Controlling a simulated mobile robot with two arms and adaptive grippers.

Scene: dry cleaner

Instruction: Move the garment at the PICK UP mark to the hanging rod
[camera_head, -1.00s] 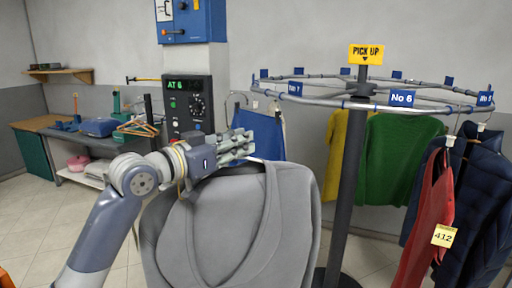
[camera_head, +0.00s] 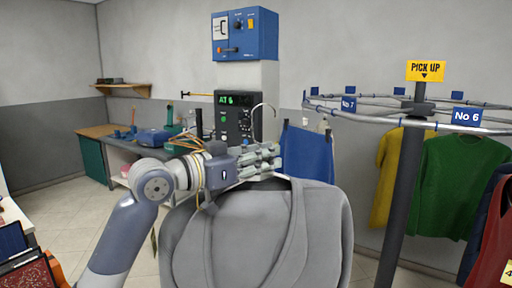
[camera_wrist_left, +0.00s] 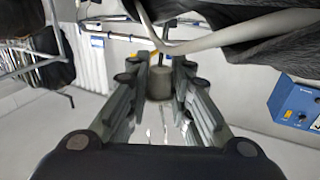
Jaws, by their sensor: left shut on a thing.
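A grey garment (camera_head: 265,235) hangs from my left gripper (camera_head: 262,160) in the head view, in front of the carousel's left side. The gripper is shut at the garment's neck, and a thin hanger hook (camera_head: 264,108) rises above its fingers. The exact grip on the hanger is hard to see. The yellow PICK UP sign (camera_head: 426,71) stands on the carousel's dark post (camera_head: 402,200) at the right. My right gripper is not in view.
The round carousel rail (camera_head: 385,118) carries blue number tags and blue, yellow, green and red garments. A control post (camera_head: 235,118) reads "AT 6" under a blue box (camera_head: 245,35). A workbench (camera_head: 125,140) stands at the left back. Stacked dark items (camera_head: 25,265) are at lower left.

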